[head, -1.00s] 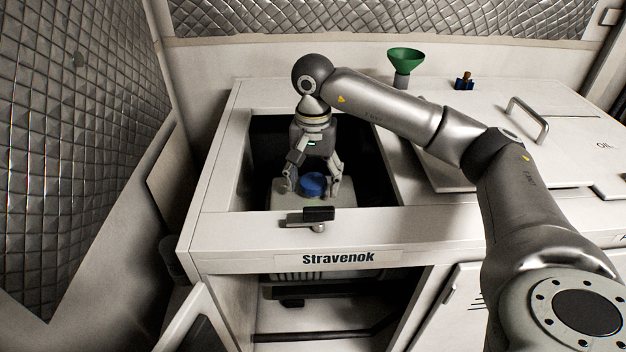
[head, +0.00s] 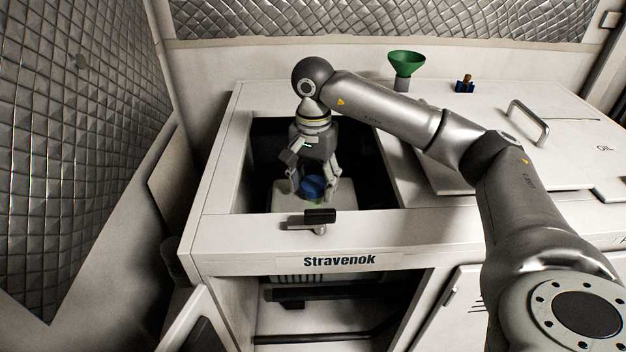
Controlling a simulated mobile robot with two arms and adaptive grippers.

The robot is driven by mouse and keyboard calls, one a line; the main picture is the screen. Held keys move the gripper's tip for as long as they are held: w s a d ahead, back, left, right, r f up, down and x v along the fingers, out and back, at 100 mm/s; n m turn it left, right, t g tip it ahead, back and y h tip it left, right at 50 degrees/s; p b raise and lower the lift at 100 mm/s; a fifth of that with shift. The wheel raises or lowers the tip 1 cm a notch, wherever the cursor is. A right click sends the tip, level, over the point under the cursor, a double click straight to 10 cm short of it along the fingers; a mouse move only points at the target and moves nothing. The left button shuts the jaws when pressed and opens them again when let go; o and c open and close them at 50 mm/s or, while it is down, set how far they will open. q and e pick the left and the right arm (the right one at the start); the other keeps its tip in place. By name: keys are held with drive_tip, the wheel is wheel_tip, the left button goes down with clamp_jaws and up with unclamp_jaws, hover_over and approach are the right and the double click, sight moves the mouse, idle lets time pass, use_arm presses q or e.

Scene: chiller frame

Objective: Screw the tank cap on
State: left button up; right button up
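The blue tank cap (head: 313,188) sits on top of the pale tank (head: 287,198) inside the open bay of the white cabinet. A small greenish patch shows just under its front edge. My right gripper (head: 314,186) points down from above, with one finger on each side of the cap. The fingers look shut on the cap, though the far side of the contact is hidden. The tank's lower part is hidden by the cabinet's front rail. My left gripper is out of view.
The bay's front rail (head: 240,232) carries a dark latch (head: 319,216) close in front of the tank. A green funnel (head: 406,64) stands at the back. A lid with a handle (head: 528,122) lies to the right. A quilted wall (head: 70,130) is at left.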

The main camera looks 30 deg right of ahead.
sight(314, 185)
drive_tip(key=o, duration=0.3)
drive_tip(key=shift+d, duration=0.1)
drive_tip(key=shift+r, duration=0.15)
wheel_tip(314, 185, up, 12)
drive_tip(key=shift+f, duration=0.2)
